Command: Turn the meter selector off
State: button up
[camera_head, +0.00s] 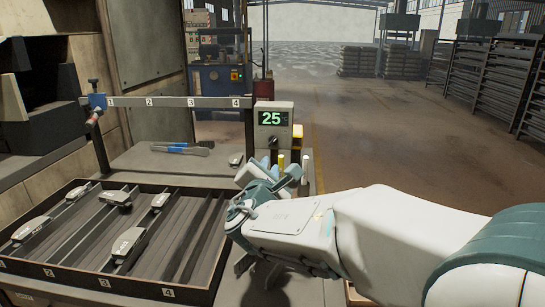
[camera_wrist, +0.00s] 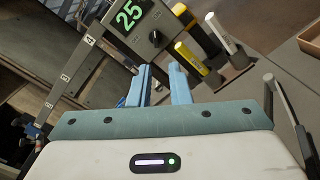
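The meter (camera_head: 272,120) is a grey box with a green display reading 25, at the back right of the bench. Its dark round selector knob (camera_head: 273,143) is below the display. In the wrist view the meter (camera_wrist: 133,35) is tilted at the top, and the selector (camera_wrist: 156,38) shows on its face. My gripper (camera_head: 274,169) is in front of and below the meter. In the wrist view my gripper (camera_wrist: 160,68) has its two light blue fingers apart with nothing between them. The selector is beyond the fingertips, apart from them.
Yellow and white markers (camera_wrist: 192,58) stand in a holder just right of the meter, close to my fingers. A partitioned tray (camera_head: 190,240) with several brake shoes lies at the left front. A blue-handled tool (camera_head: 185,149) lies behind it. A numbered rail (camera_head: 170,102) spans the back.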

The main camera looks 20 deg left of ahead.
send_near(273, 142)
jog(key=shift+y, duration=0.3)
jog(key=x, duration=0.8)
jog(key=shift+f, duration=0.1)
grip_shut()
